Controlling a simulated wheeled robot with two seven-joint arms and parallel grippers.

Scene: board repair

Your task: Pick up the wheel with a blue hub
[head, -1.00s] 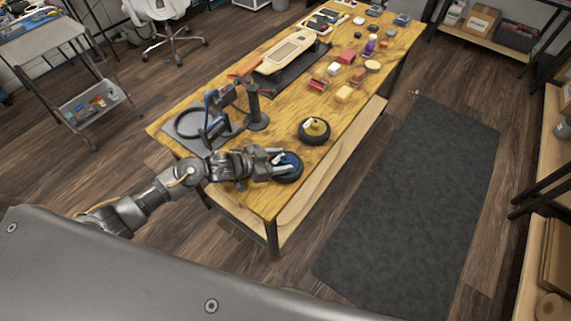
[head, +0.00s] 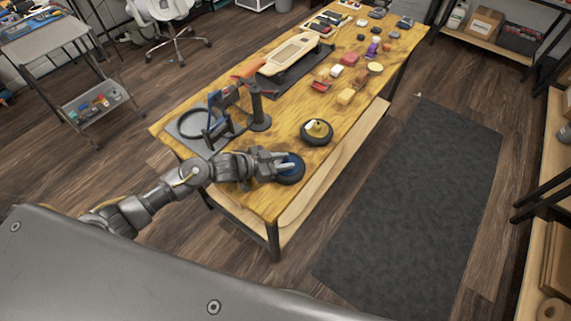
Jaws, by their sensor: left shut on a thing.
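The wheel with a blue hub (head: 291,172) is at the near right part of the wooden workbench (head: 262,207), a dark tyre around a blue centre. My left gripper (head: 281,163) reaches it from the left and is shut on it, its fingers covering part of the hub. I cannot tell whether the wheel still touches the bench top. A second wheel with a yellow hub (head: 317,130) lies flat on the bench just beyond it. My right gripper is not in view.
A dark stand (head: 258,112) and a grey plate with a ring (head: 187,128) stand left of the wheels. A skateboard deck (head: 295,52) and several small coloured blocks lie farther back. A dark mat (head: 415,200) covers the floor at right.

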